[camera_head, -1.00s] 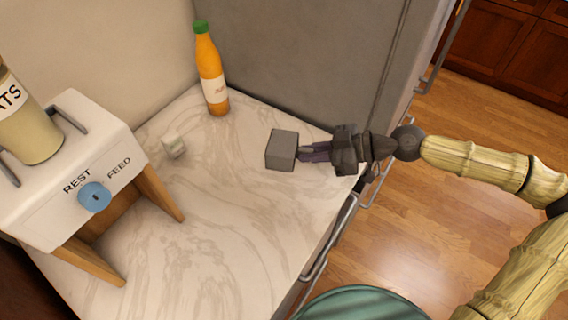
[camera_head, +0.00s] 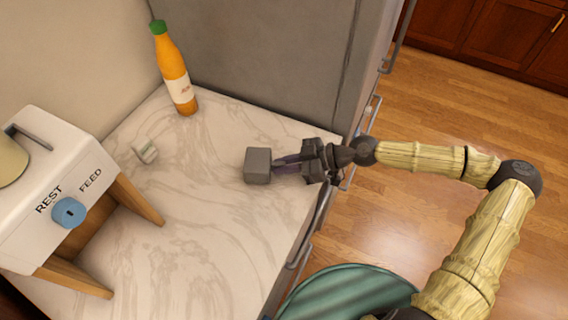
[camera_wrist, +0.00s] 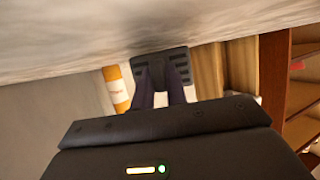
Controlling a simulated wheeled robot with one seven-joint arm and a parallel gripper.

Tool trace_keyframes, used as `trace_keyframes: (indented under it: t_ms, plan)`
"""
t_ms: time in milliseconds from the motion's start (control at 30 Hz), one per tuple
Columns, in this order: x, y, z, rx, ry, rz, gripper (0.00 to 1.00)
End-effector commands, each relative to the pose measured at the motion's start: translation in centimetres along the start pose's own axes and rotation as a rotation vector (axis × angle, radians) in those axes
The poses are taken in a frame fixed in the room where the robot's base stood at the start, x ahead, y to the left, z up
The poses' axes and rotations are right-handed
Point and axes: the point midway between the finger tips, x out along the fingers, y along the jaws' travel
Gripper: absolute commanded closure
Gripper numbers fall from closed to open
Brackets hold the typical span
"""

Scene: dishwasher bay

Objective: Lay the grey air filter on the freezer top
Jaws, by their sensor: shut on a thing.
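The grey air filter is a small grey block (camera_head: 257,166) in the head view, over the right part of the marble-patterned counter (camera_head: 200,215). My gripper (camera_head: 278,164) comes in from the right and is shut on the block's right side. In the wrist view the block (camera_wrist: 161,66) shows dark and slatted between the fingertips, close to the counter surface. I cannot tell whether it touches the counter. A tall grey appliance (camera_head: 270,50) stands behind the counter; I cannot tell whether it is the freezer, and its top is out of view.
An orange bottle (camera_head: 178,80) with a green cap stands at the back of the counter. A small whitish block (camera_head: 145,151) lies left of it. A white dispenser (camera_head: 50,180) with wooden legs and a blue knob stands at the left. A green round seat (camera_head: 345,290) is below the counter's front edge.

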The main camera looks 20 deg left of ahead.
Motion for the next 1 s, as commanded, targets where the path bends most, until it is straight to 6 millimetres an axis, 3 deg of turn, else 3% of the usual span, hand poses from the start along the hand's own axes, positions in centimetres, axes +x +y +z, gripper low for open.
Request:
trace_keyframes:
  t_ms: [300,333,433,767,1000]
  plan:
    - [0.3,-0.1,0.3,-0.003,-0.001,-0.003,1.00]
    - [0.3,-0.1,0.3,-0.003,-0.001,-0.003,0.82]
    - [0.3,-0.1,0.3,-0.003,-0.001,-0.003,0.64]
    - [0.1,0.0,0.3,-0.002,-0.001,-0.002,0.64]
    - [-2.3,0.1,0.4,-0.001,0.000,0.002,0.64]
